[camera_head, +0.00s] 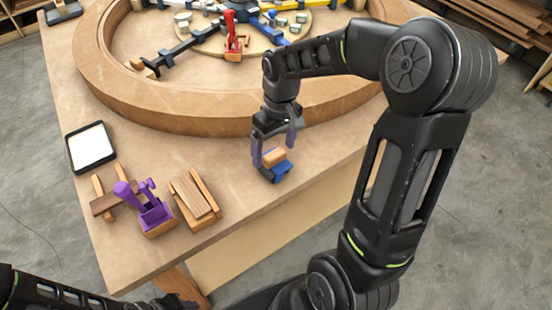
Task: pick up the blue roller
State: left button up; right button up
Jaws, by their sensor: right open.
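The blue roller (281,171) stands on the table near its front edge, with a blue body and a wooden-coloured block or cylinder at its top. My right gripper (274,154) points down right over it. Its two fingers are apart, one on each side of the roller's upper part. I cannot tell whether the fingers touch it. Part of the roller is hidden behind the near finger. Links of my left arm show at the bottom left, but its gripper is not in view.
The wooden table (225,160) carries a large curved wooden form (200,120) behind the roller. To the left are a purple tool (153,214), a wooden holder with strips (194,195) and a black tray with a white inside (91,147). A red clamp (232,42) stands inside the form.

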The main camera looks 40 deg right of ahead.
aim_at(275, 154)
notch_tip(275, 154, down, 5)
jog(key=shift+f+p, duration=0.1)
jog(key=shift+p, duration=0.4)
jog(key=shift+c, duration=0.3)
jog(key=shift+a, duration=0.1)
jog(key=c, duration=1.6)
jog(key=shift+c, duration=0.7)
notch_tip(275, 154, up, 10)
jog(key=shift+r+b, duration=0.1)
jog(key=shift+b, duration=0.35)
